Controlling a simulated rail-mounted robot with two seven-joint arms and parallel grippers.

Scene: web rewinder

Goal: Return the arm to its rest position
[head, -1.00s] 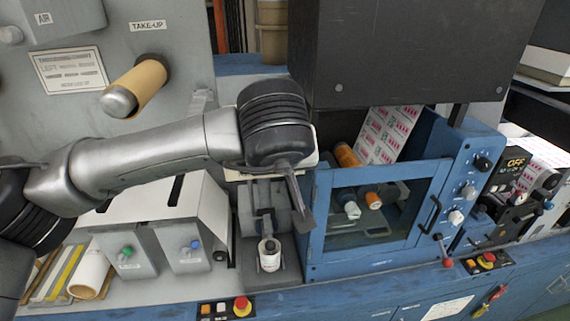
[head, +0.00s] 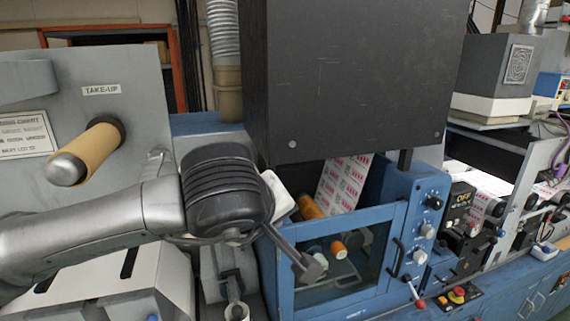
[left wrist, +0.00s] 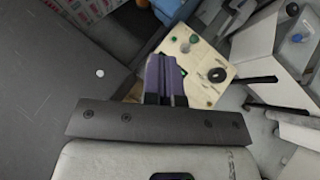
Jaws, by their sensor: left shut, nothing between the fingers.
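My left arm comes in from the left in the head view, across the front of the grey take-up panel (head: 140,125). Its black wrist hangs before the blue cabinet (head: 392,215). My left gripper (head: 310,268) points down and right, in front of the left side of the cabinet's clear window (head: 350,265). In the left wrist view the two fingers (left wrist: 165,78) are together with nothing between them. My right gripper is not in view.
A cardboard core (head: 98,145) sticks out on the take-up spindle left of my wrist. A large dark box (head: 355,80) overhangs the cabinet.

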